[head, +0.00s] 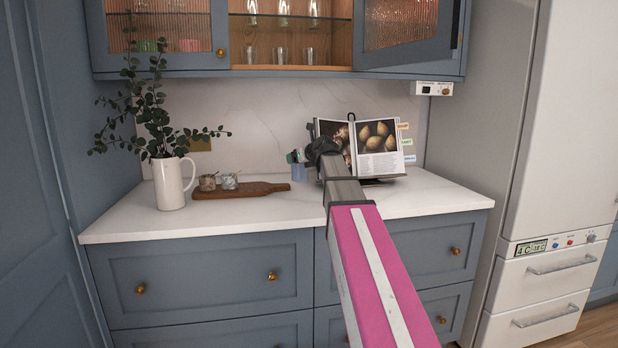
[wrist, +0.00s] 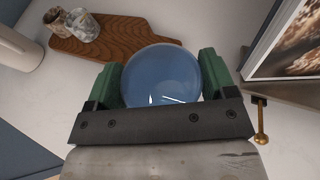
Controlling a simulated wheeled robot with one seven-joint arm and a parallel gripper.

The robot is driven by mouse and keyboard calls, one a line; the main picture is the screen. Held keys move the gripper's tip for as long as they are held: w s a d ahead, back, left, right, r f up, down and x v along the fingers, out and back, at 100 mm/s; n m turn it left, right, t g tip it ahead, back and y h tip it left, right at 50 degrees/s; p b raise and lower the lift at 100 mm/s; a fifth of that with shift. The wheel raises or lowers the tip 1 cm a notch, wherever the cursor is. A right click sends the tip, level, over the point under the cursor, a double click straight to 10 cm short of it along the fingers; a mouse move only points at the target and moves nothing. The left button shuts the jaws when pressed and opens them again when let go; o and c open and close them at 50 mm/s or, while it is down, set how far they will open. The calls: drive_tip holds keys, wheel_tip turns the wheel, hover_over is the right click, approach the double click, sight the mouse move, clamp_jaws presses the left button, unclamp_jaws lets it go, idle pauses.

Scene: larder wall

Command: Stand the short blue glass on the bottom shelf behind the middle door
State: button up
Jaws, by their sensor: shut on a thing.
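The short blue glass (wrist: 160,75) sits between the green fingers of my gripper (wrist: 162,84) in the wrist view, seen from above. In the head view the glass (head: 299,173) shows in part at or just above the counter, beside the dark wrist. Whether its base touches the counter I cannot tell. The upper cabinet's middle bay (head: 290,57) is open, with clear glasses on its bottom shelf (head: 290,68) and more on the glass shelf above (head: 290,17). A reeded-glass door (head: 408,50) stands swung out at the right of that bay.
A white jug with leafy stems (head: 169,184) and a wooden board (head: 240,190) with small jars stand left on the counter. An open cookbook (head: 372,148) stands close to the right of my gripper. The left cabinet door (head: 165,62) is shut. The counter front is clear.

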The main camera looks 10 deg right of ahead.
drive_tip(key=shift+w+d+f, duration=0.5)
drive_tip(key=shift+d+f, duration=0.3)
drive_tip(key=shift+f, duration=0.45)
drive_tip(key=shift+w+d+f, duration=0.5)
drive_tip(key=shift+d+f, duration=0.35)
drive_tip(key=shift+f, duration=0.35)
drive_tip(key=shift+w+d+f, duration=0.5)
drive_tip(key=shift+d+f, duration=0.3)
drive_tip(key=shift+f, duration=0.45)
drive_tip(key=shift+f, duration=0.1)
drive_tip(key=o, duration=1.4)
